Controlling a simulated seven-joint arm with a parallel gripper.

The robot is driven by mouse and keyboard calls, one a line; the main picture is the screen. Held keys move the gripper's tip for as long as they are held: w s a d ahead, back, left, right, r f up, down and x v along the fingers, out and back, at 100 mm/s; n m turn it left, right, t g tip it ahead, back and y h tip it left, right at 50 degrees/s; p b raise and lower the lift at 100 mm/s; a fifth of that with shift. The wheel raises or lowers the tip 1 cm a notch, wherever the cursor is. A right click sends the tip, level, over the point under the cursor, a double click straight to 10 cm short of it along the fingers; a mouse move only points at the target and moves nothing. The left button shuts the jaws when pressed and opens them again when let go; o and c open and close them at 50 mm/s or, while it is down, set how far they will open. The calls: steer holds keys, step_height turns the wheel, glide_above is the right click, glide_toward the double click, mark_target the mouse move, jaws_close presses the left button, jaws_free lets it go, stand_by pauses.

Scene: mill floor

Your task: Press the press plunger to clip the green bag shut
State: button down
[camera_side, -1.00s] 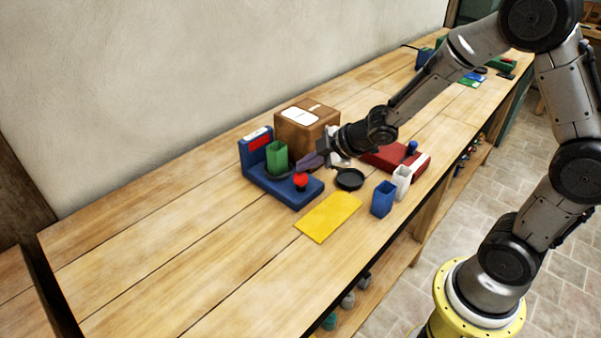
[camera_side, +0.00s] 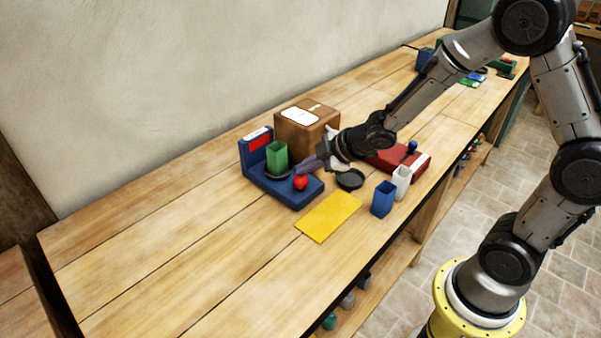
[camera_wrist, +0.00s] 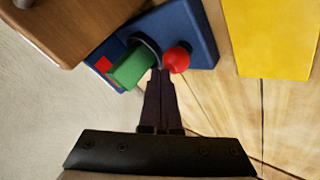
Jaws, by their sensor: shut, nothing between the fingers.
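The blue press (camera_side: 285,189) stands on the bench, with a red plunger knob (camera_side: 300,183) on its base. The green bag (camera_side: 277,157) stands upright on the press, with a dark ring around its lower part. My gripper (camera_side: 294,170) is low over the press, its fingers shut and empty. In the wrist view, the fingertips (camera_wrist: 160,72) lie between the green bag (camera_wrist: 132,69) and the red knob (camera_wrist: 176,60), close beside the knob. I cannot tell whether they touch it.
A cardboard box (camera_side: 304,132) stands behind the press. A yellow sheet (camera_side: 328,216) lies in front. A black dish (camera_side: 350,180), a blue cup (camera_side: 383,199), a white cup (camera_side: 401,181) and a red device (camera_side: 392,159) are to the right. The bench at left is clear.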

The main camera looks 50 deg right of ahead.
mark_target(306, 178)
steer(key=shift+s+f, duration=0.1)
steer(key=shift+f, duration=0.3)
stand_by(0.3)
steer(key=shift+r, duration=1.4)
steer(key=shift+r, duration=2.55)
